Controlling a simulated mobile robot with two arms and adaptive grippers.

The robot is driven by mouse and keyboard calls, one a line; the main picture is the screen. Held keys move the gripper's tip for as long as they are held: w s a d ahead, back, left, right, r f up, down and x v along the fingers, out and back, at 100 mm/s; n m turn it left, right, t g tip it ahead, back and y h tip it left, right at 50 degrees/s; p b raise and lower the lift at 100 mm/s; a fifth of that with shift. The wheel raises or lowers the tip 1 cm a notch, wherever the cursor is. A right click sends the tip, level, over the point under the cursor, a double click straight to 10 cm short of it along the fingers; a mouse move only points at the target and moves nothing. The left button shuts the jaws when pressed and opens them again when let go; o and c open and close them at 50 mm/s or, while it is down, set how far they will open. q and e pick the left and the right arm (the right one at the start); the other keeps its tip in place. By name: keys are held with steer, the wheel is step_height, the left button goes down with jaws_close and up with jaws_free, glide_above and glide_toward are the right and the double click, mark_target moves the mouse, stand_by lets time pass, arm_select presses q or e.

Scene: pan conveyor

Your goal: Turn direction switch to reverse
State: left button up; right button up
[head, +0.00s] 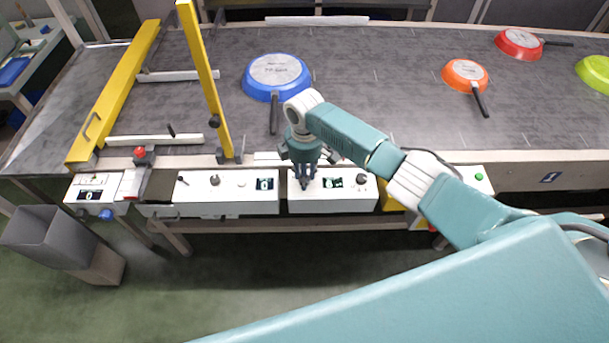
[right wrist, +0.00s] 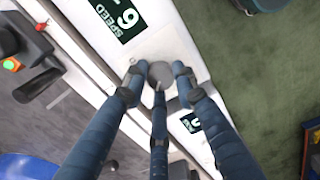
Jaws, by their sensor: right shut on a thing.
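My right gripper (head: 304,182) reaches down to the left part of the right white control box (head: 352,200). In the right wrist view, its three blue-grey fingers (right wrist: 158,85) close around a round grey knob (right wrist: 160,73) on the white panel. The knob sits between two number displays, where the direction switch appears to be; in the head view the gripper hides it. I cannot read the switch's setting or label. A speed display (right wrist: 118,17) is close beside the knob in the right wrist view. My left gripper is not in view.
A black knob (head: 361,179) is right of my gripper. The dark conveyor (head: 380,80) behind carries a blue pan (head: 277,73), an orange pan (head: 464,74) and others. Yellow rails (head: 120,85) stand left.

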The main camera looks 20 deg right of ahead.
steer(key=shift+n, duration=0.3)
steer(key=o, duration=1.2)
steer(key=shift+c, duration=0.2)
step_height(320, 180, up, 12)
